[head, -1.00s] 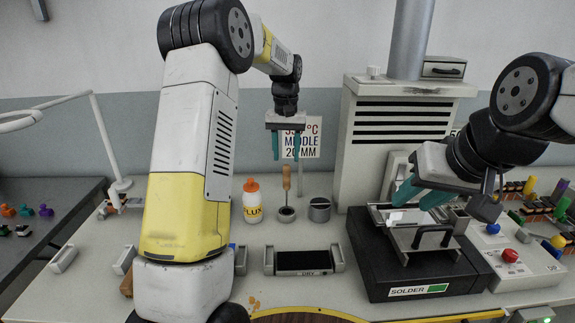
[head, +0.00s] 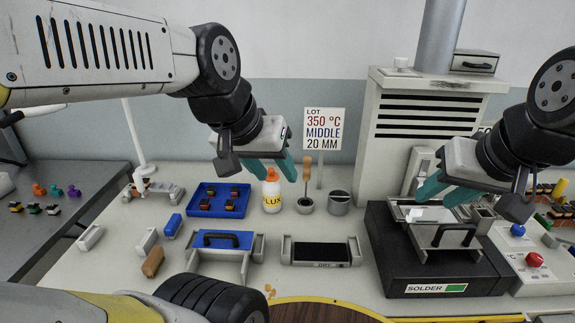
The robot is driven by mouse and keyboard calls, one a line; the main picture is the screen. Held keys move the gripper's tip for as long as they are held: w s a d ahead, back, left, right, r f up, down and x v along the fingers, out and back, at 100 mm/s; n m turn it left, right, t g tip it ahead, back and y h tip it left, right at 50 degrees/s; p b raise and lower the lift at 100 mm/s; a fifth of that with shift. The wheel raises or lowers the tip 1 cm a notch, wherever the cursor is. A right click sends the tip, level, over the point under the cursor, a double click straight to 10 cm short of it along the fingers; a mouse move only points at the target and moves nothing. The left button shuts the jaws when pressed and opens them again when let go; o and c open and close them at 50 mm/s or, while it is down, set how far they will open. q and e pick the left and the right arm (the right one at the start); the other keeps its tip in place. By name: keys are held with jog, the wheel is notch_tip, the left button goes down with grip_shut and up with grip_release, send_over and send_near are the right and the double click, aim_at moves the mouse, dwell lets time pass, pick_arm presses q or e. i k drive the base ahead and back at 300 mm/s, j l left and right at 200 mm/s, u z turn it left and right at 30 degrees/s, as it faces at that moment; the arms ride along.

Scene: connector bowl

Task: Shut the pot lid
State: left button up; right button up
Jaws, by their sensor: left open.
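The solder pot (head: 392,262) is a black box at the right of the bench with a SOLDER label. A metal top part with a black handle (head: 456,236) lies over its front; I cannot tell whether this is the lid. A bright patch (head: 428,214) shows at the pot's opening behind it. My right gripper (head: 436,200) is over the back of the pot with its teal fingers apart; its tips are close to the metalwork, and contact is unclear. My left gripper (head: 276,170) is open and empty, above and by the flux bottle (head: 271,192), well left of the pot.
A blue carrier with a black handle (head: 222,241), a blue tray (head: 218,199) with small parts, and the DRY station (head: 321,252) stand left of the pot. A brush pot (head: 305,204) and a metal cup (head: 338,203) stand behind. A red-button box (head: 534,259) is right.

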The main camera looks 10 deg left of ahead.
aim_at(456, 236)
jog(key=k+j+z, duration=0.1)
jog(key=j+z, duration=0.2)
jog(key=k+j+z, duration=0.15)
jog(key=j+z, duration=0.15)
jog(key=k+j+z, duration=0.15)
jog(key=z, duration=0.15)
jog(key=j, duration=0.1)
